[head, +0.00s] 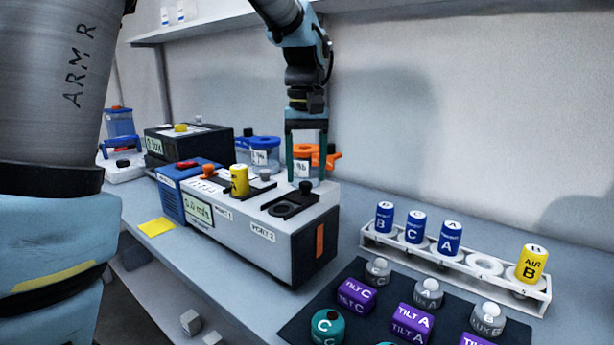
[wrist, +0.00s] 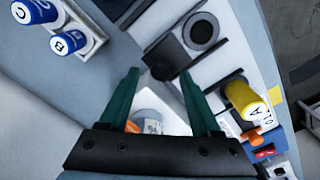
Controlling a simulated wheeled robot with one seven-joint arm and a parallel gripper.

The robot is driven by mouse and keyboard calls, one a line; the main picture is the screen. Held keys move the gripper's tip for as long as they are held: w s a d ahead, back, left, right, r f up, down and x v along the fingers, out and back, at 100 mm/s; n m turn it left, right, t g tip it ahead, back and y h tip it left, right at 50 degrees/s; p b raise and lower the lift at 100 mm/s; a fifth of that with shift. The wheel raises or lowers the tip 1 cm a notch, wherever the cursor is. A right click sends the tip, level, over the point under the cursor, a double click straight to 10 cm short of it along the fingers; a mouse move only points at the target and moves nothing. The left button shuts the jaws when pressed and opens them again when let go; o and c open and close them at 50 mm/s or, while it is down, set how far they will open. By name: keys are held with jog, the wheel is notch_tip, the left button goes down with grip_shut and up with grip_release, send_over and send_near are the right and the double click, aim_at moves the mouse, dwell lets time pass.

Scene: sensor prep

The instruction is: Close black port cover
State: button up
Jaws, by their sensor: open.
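The black port cover (head: 300,194) is a dark plate with a round knob on top of the grey instrument box, at PORT 2. It sits beside the port's round opening (head: 284,209), which is uncovered. In the wrist view the cover (wrist: 168,57) lies just beyond the fingertips, and the ringed opening (wrist: 201,31) is to its upper right. My gripper (head: 306,177) points down above the cover's knob, with green fingers spread. In the wrist view the gripper (wrist: 160,73) is open and empty. I cannot tell how far the fingertips are from the knob.
A yellow cylinder (head: 239,180) stands at PORT 1 on the same box (head: 310,235). Orange-lidded and blue-lidded jars (head: 265,150) stand behind. A white rack (head: 455,268) with blue and yellow cylinders and a dark mat (head: 365,320) with labelled pieces lie to the right.

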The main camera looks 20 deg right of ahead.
jog(key=shift+f, duration=1)
jog(key=shift+a, duration=0.1)
grip_shut()
dwell(0.7)
